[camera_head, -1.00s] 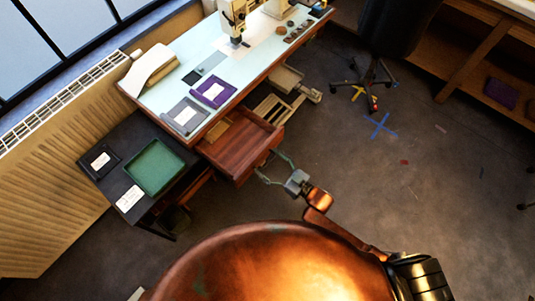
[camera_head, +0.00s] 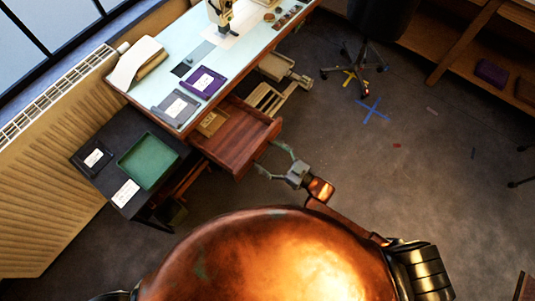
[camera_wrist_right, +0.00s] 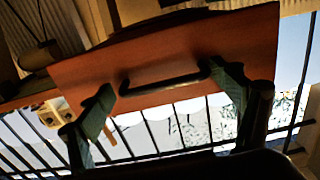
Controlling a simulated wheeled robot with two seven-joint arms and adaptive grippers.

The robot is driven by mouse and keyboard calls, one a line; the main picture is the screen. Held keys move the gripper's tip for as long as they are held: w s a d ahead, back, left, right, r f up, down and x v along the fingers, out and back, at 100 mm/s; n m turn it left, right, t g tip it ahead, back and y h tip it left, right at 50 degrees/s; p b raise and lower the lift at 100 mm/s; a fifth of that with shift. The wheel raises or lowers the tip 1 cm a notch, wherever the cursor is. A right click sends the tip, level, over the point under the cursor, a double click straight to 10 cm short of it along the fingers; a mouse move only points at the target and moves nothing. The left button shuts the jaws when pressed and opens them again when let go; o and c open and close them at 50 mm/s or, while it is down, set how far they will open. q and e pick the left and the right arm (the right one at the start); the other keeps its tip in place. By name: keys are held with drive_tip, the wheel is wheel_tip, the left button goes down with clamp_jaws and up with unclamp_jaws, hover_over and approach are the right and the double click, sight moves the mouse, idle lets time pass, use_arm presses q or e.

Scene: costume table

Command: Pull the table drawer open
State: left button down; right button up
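The reddish-brown wooden drawer (camera_head: 240,135) stands out from the front of the table (camera_head: 150,88), its inside showing from above. In the right wrist view, the drawer front (camera_wrist_right: 165,50) carries a dark bar handle (camera_wrist_right: 162,86). My right gripper (camera_head: 273,158) is at the drawer front, its fingers spread. In the right wrist view, the right gripper (camera_wrist_right: 160,85) has one finger near each end of the handle. The right finger overlaps the handle end in the picture; I cannot tell if they touch. My left gripper is not in view.
A dark side table (camera_head: 75,135) with a green tray (camera_head: 148,160) stands left of the drawer. Purple (camera_head: 203,82) and grey (camera_head: 176,107) trays lie on the table. An office chair (camera_head: 365,75) stands at the upper right.

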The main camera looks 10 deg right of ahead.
drive_tip(key=shift+s+d, duration=0.1)
drive_tip(key=shift+s, duration=0.05)
drive_tip(key=v, duration=1.1)
drive_tip(key=shift+s+d, duration=0.2)
drive_tip(key=shift+d, duration=0.1)
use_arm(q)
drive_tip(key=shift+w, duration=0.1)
